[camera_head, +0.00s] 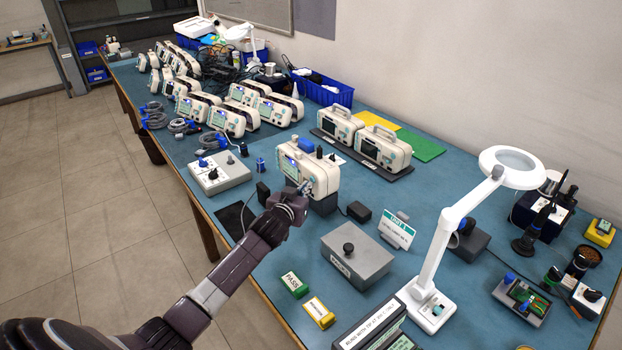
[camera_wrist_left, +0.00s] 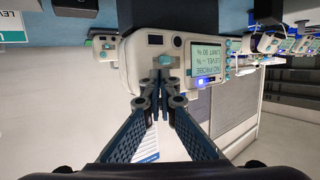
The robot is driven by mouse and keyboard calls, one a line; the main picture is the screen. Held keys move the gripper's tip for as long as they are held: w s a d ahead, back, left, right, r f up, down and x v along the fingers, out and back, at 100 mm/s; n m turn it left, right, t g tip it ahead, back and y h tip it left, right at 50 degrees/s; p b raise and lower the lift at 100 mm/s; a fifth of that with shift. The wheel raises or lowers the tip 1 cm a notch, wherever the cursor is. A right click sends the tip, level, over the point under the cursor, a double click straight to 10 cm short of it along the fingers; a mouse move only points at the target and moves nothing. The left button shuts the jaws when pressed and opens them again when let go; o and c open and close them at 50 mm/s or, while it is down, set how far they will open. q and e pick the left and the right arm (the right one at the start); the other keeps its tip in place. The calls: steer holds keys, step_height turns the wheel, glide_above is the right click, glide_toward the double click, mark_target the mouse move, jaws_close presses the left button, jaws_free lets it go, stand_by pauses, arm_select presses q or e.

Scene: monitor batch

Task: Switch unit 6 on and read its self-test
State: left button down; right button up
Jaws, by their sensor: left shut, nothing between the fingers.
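A white monitor (camera_head: 318,160) stands near the front edge of the blue bench, its front facing my left gripper (camera_head: 304,188). In the left wrist view the monitor (camera_wrist_left: 128,55) appears upside down. Its lit screen (camera_wrist_left: 208,62) reads "NO PROBE", "LEVEL - %" and "LIMIT 90 %". My left gripper (camera_wrist_left: 165,82) is shut and empty, fingertips at the front face just by a teal control (camera_wrist_left: 166,60). I cannot tell whether they touch it. A sign (camera_head: 397,229) with a green header stands to the right; its number is hard to read. My right gripper is out of view.
A grey box with a black knob (camera_head: 357,258), PASS block (camera_head: 294,284), yellow block (camera_head: 319,312) and white magnifier lamp (camera_head: 440,245) stand to the right. A grey control box (camera_head: 220,173) is at left. More monitors (camera_head: 380,150) stand behind on a dark mat.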

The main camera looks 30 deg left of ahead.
arm_select(q)
steer(key=s+p, duration=0.1)
steer(key=s+a+p, duration=0.1)
steer(key=s, duration=0.1)
steer(key=s+a, duration=0.1)
steer(key=shift+s+p, duration=0.35)
steer(key=shift+p, duration=0.05)
steer(key=shift+f, duration=0.1)
stand_by(0.8)
